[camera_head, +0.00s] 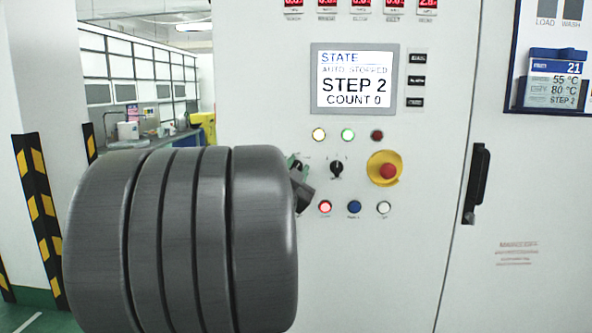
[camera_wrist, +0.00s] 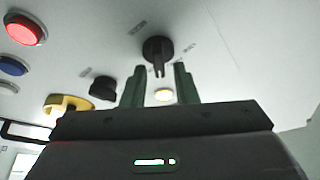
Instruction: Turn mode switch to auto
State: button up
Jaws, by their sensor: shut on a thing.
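The mode switch (camera_wrist: 157,48) is a black rotary knob with a narrow handle on the white panel, seen in the wrist view. My gripper (camera_wrist: 159,78) has its two green fingers on either side of the handle, shut on it. In the head view my gripper (camera_head: 297,170) is at the panel, left of a second black knob (camera_head: 337,168); my grey arm hides much of it. The screen (camera_head: 353,79) reads "STATE, AUTO STOPPED, STEP 2, COUNT 0". The small labels around the knob are too blurred to read.
A red emergency stop (camera_head: 386,169) on a yellow base is right of the knobs. Indicator lights (camera_head: 348,134) are above them. Red (camera_head: 325,207), blue (camera_head: 354,207) and white (camera_head: 384,207) buttons are below. A black door handle (camera_head: 476,183) is farther right.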

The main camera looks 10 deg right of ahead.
jog(key=shift+m+g+h+p, duration=0.3)
jog(key=shift+m+g+h, duration=0.1)
jog(key=shift+m, duration=0.9)
jog(key=shift+f, duration=0.1)
jog(key=o, duration=0.6)
jog(key=v, duration=1.3)
jog(key=shift+s+a+b, duration=0.25)
jog(key=shift+s+b, duration=0.05)
jog(key=shift+b, duration=0.05)
